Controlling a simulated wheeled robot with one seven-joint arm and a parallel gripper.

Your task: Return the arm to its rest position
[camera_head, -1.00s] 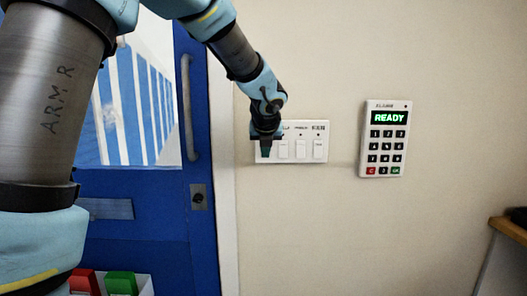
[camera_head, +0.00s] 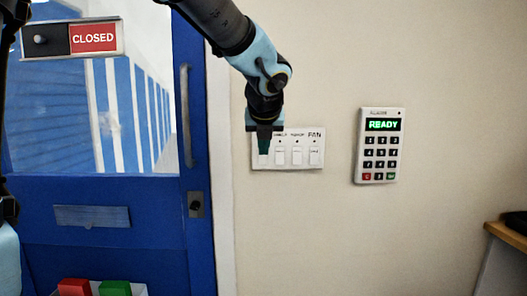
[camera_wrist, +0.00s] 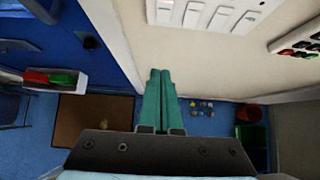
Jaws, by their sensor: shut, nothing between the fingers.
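My gripper (camera_head: 264,143) is in front of the left end of a white switch panel (camera_head: 287,163) on the beige wall. It hides part of the leftmost switch; I cannot tell whether it touches the panel. In the wrist view my gripper (camera_wrist: 160,75) shows two green fingers pressed together with nothing between them. The switch panel also shows in the wrist view (camera_wrist: 225,21), beyond the fingertips. The rightmost switch is labelled FAN.
A keypad (camera_head: 379,145) reading READY is on the wall to the right. A blue door (camera_head: 107,245) with a handle and a CLOSED sign (camera_head: 92,38) is at left. A tray (camera_wrist: 70,79) with red and green items hangs low. A wooden shelf edge (camera_head: 507,234) is at right.

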